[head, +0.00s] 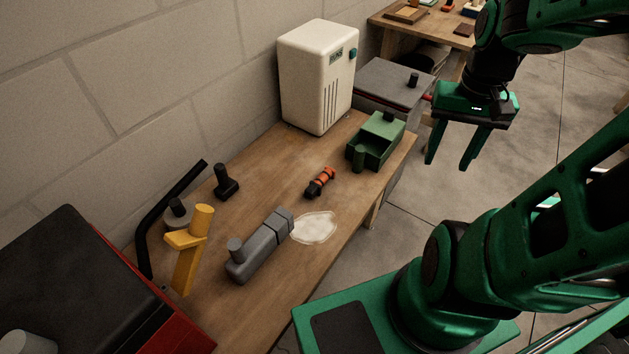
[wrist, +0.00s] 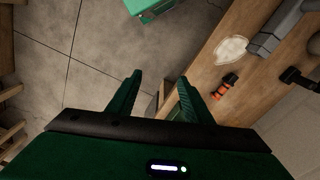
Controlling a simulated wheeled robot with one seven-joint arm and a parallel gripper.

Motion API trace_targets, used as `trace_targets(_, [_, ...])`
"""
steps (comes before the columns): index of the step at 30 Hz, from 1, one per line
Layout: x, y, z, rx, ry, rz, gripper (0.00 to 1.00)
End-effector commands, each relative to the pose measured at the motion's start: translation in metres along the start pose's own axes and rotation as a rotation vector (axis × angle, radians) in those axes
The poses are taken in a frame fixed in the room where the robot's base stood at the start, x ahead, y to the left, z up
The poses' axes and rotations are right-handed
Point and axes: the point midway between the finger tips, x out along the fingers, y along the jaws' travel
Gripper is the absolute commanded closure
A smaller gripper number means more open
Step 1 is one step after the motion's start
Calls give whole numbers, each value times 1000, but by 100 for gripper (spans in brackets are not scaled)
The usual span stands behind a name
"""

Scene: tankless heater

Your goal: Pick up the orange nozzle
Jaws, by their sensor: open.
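The orange nozzle (head: 320,182), orange with black parts, lies on the wooden workbench between a green open box and a white patch. It also shows in the wrist view (wrist: 224,86), to the right of my fingers. My gripper (head: 452,165) is open and empty, to the right of the bench and above the floor in the head view. In the wrist view the two fingers (wrist: 160,82) are spread apart with grey floor between and beyond them. My gripper is well apart from the nozzle.
The workbench (head: 345,145) also holds a green box (head: 366,158), a cream heater (head: 312,85), a grey cylindrical tool (head: 258,250), a yellow tool (head: 186,255), a black bent pipe (head: 142,235) and a white patch (head: 315,228). Bench top around the nozzle is mostly clear.

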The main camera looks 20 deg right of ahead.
Motion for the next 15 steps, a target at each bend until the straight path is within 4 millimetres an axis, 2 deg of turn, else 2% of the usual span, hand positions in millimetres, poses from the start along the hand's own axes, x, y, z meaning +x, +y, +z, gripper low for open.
trace_targets(3, [20, -30, -33, 36, 25, 3, 54])
trace_targets(7, [45, -67, -64, 89, 55, -13, 54])
trace_targets(12, [86, -125, -93, 155, 74, -67, 54])
trace_targets(15, [112, -162, -102, 196, 71, -110, 54])
